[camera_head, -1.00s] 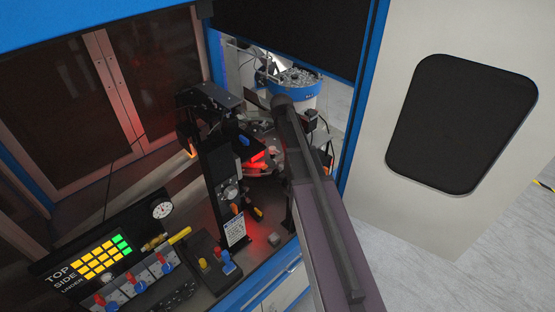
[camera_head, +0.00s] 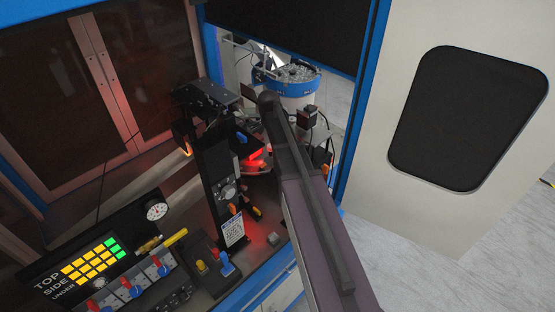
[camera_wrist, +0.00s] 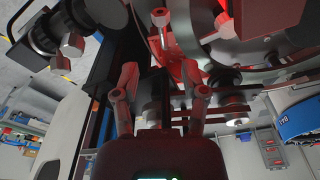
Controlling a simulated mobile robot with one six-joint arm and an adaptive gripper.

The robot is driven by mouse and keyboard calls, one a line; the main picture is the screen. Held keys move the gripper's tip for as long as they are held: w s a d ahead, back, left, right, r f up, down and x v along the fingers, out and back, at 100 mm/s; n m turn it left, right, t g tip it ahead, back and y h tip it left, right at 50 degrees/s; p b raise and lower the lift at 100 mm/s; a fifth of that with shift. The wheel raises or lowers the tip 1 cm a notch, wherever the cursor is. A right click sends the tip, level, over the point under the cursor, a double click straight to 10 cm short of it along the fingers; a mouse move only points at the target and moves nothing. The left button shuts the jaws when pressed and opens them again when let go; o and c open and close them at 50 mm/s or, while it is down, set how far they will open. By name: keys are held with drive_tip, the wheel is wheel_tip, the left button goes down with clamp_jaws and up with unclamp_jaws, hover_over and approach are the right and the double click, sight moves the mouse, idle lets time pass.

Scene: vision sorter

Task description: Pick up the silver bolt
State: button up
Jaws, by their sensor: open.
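In the wrist view, my gripper (camera_wrist: 161,92) is open, with its two grey fingers apart and nothing clearly held between them. A small silver bolt-like part (camera_wrist: 160,18), with a wide head and a narrower shaft, shows beyond the fingertips near the red-lit disc. In the head view, my arm covers my gripper, and the bolt cannot be made out.
A blue-rimmed feeder bowl (camera_head: 291,87) full of metal parts stands at the back. A black post (camera_head: 215,180) with a dial, a control panel (camera_head: 90,262) and a grey block (camera_head: 273,239) are left of my arm. The machine's pale door (camera_head: 400,210) is on the right.

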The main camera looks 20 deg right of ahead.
drive_tip(key=shift+d+f+b, duration=0.15)
drive_tip(key=shift+f+b, duration=0.95)
drive_tip(key=shift+f, duration=0.05)
drive_tip(key=shift+w+f, duration=0.1)
drive_tip(key=shift+w+d+f+b, duration=0.1)
drive_tip(key=shift+d+f+b, duration=0.1)
drive_tip(key=shift+f+b, duration=1.1)
drive_tip(key=shift+w+d+f+b, duration=0.1)
drive_tip(key=shift+d+f+b, duration=0.1)
drive_tip(key=shift+f+b, duration=1.05)
drive_tip(key=shift+r, duration=0.1)
clamp_jaws()
